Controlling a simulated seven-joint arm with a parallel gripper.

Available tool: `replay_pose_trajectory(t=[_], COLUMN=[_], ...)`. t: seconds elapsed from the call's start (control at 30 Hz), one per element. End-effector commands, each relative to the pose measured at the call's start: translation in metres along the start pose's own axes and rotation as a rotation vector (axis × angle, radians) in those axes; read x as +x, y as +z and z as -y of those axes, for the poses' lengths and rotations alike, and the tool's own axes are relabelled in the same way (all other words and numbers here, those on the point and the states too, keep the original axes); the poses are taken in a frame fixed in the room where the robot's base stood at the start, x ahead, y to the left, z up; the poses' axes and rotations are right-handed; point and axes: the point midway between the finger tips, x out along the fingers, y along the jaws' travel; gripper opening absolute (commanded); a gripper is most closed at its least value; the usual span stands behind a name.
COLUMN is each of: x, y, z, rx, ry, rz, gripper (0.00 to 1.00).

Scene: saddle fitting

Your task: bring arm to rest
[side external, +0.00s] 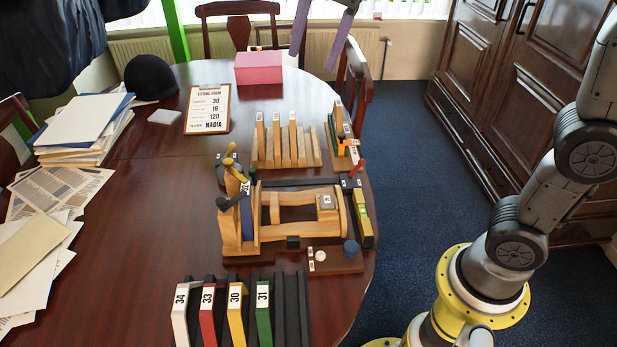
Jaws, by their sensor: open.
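My gripper (313,58) shows only by its two purple-grey fingers at the top edge of the side external view. They are wide apart, with nothing seen between them. In the picture they lie above and right of the pink box; their height over the table is hard to tell. The wooden fitting frame (249,232) stands upright on the table, with a dark bar, coloured knobs and a small grey block (326,202) on it. A yellow-green level (362,214) is at its right side.
Numbered plates, white (181,314), red, yellow and green, stand in a black rack at the front. A wooden slotted rack (287,150), clipboard (207,108), pink box (258,68), black helmet (150,77) and papers (80,130) occupy the table (130,225). Chairs surround it.

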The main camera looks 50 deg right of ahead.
Motion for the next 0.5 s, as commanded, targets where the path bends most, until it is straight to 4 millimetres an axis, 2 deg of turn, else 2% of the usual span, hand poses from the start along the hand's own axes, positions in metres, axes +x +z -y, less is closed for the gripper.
replay_pose_trajectory(t=[0.03,0.1,0.27,0.37,0.5], x=[-0.009,-0.016,-0.015,-0.004,0.025], y=[-0.003,-0.006,-0.005,0.000,0.009], z=[-0.022,-0.050,-0.116,-0.156,-0.206], rx=[-0.032,-0.094,-0.275,-0.413,-0.646], ry=[-0.023,-0.049,-0.098,-0.117,-0.123], rz=[-0.012,-0.028,-0.078,-0.113,-0.162], gripper=[0.61,0.61,0.61,0.61,0.61])
